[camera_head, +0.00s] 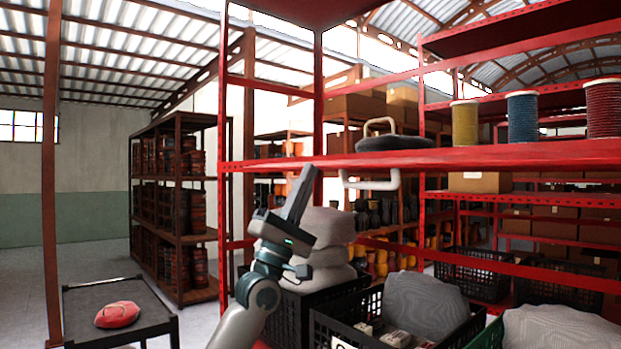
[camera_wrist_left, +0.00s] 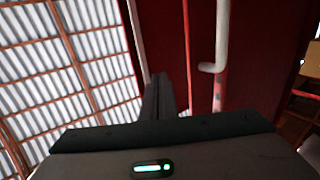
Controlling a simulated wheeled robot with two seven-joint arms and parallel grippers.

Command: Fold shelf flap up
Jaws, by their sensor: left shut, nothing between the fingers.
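The red shelf board (camera_head: 480,157) runs across the head view at mid height. I cannot tell where a hinged flap begins on it. A pale bent handle (camera_head: 370,183) hangs below its front edge. My left gripper (camera_head: 307,172) is shut and empty, pointing up at the board's front edge, left of the handle. I cannot tell whether it touches the board. In the left wrist view its dark fingers (camera_wrist_left: 158,88) are together in front of a dark red surface (camera_wrist_left: 165,40), with the pale handle (camera_wrist_left: 222,40) to their right, apart from them. My right gripper is not in view.
A dark round item (camera_head: 395,143) and several thread spools (camera_head: 522,117) stand on the board. Below are grey sacks (camera_head: 325,225) and black crates (camera_head: 330,325). A dark cart (camera_head: 150,310) with a red item (camera_head: 117,314) stands at lower left. The floor near it is open.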

